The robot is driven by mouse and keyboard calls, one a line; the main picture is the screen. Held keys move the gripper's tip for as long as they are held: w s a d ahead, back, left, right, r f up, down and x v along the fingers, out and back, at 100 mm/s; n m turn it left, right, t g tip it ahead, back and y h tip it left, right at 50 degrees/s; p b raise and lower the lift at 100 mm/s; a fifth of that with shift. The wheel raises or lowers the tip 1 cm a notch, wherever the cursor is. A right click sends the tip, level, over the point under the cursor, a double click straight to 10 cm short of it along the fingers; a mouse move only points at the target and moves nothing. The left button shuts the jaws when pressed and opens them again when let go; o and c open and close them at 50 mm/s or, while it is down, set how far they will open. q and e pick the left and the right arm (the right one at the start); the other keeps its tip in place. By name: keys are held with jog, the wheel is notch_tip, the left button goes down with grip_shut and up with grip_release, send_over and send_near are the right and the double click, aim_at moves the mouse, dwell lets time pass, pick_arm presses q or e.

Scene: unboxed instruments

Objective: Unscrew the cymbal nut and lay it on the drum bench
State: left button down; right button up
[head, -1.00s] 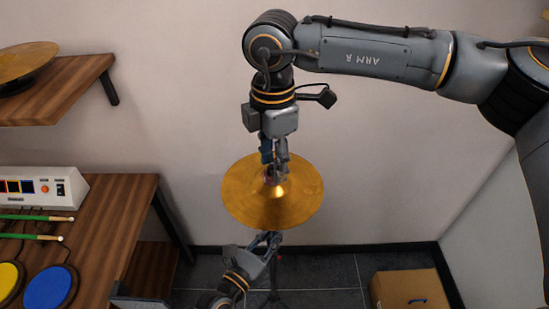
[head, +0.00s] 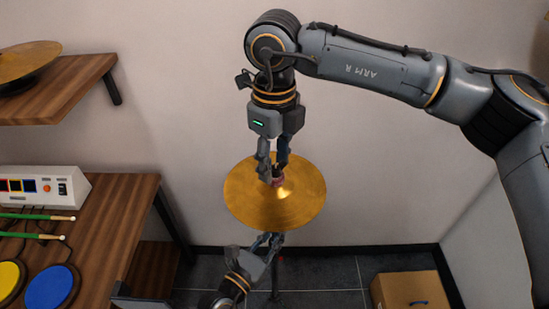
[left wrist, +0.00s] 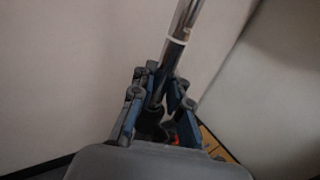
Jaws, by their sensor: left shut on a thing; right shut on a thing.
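The brass cymbal (head: 250,207) is on its stand in the middle of the head view. My right gripper (head: 275,177) points down from above, shut on the small reddish cymbal nut (head: 278,182) at the cymbal's centre; the fingers partly hide it. My left gripper (head: 267,242) is below the cymbal, shut on the stand's pole. In the left wrist view its fingers (left wrist: 165,88) close around the metal pole (left wrist: 185,20), which runs up out of frame. The wooden drum bench (head: 110,243) is at the left.
The bench holds a white control box (head: 75,187), green drumsticks (head: 35,217), a blue pad (head: 48,288) and a yellow pad (head: 8,278). Bare wood shows along its right side. A shelf (head: 85,85) with another cymbal (head: 25,60) is above. A cardboard box (head: 405,290) is at lower right.

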jog(key=n, duration=0.6)
jog(key=shift+d, duration=0.15)
jog(key=n, duration=1.2)
jog(key=shift+d+r+n, duration=0.1)
jog(key=shift+d+n, duration=0.05)
jog(key=shift+n, duration=0.15)
jog(key=n, duration=0.3)
jog(key=shift+n, duration=0.4)
grip_shut()
jog(key=shift+w, duration=0.1)
jog(key=shift+f, duration=0.2)
jog(key=o, duration=0.9)
grip_release()
jog(key=shift+c, duration=0.2)
jog(key=shift+r, duration=0.1)
